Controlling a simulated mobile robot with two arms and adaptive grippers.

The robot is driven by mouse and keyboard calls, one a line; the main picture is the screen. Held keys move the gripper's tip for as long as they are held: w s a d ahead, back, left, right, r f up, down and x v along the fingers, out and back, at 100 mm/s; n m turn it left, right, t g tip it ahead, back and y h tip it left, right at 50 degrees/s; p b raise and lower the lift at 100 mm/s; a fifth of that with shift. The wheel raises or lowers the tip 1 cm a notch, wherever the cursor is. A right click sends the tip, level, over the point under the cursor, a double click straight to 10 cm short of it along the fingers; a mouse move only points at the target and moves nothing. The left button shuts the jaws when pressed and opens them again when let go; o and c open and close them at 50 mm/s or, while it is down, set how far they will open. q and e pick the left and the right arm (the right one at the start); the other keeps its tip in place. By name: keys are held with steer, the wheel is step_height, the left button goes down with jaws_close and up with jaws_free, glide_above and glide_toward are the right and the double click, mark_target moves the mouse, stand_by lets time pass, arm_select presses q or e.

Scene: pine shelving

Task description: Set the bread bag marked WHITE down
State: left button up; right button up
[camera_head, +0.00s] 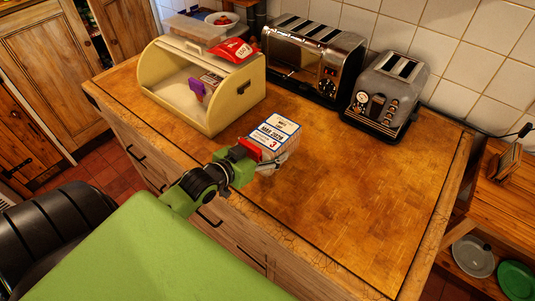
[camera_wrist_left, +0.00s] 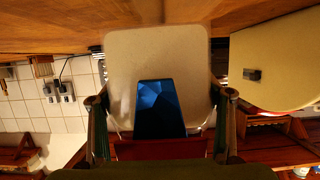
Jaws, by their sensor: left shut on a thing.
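A bread bag (camera_head: 280,130) with a white and blue printed label is held over the wooden worktop (camera_head: 330,190), near its front edge. The print is too small to read for the word WHITE. My left gripper (camera_head: 262,152) is shut on the bag from the front. In the left wrist view the bag's pale end (camera_wrist_left: 185,60) with a dark blue patch fills the space between the two fingers (camera_wrist_left: 160,118). I cannot tell whether the bag's underside touches the worktop. My right gripper is not in view.
A cream bread bin (camera_head: 233,108) stands open at the back left, with packets inside and a red packet (camera_head: 233,50) on top. A wide toaster (camera_head: 310,60) and a smaller toaster (camera_head: 385,95) stand along the back. The worktop's right and front are clear.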

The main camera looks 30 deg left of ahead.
arm_select(q)
steer(key=shift+w+d+f, duration=0.1)
steer(key=shift+w+f, duration=0.15)
steer(key=shift+w, duration=0.05)
step_height(320, 180, down, 2)
steer(key=shift+f+p, duration=0.1)
steer(key=shift+p, duration=0.45)
steer(key=shift+f, duration=0.35)
steer(key=shift+s, duration=0.1)
steer(key=o, duration=1.4)
steer(key=shift+f, duration=0.15)
steer(key=shift+s, duration=0.1)
steer(key=b+v, duration=0.1)
steer(key=v, duration=0.9)
steer(key=shift+b, duration=0.3)
steer(key=shift+v, duration=1)
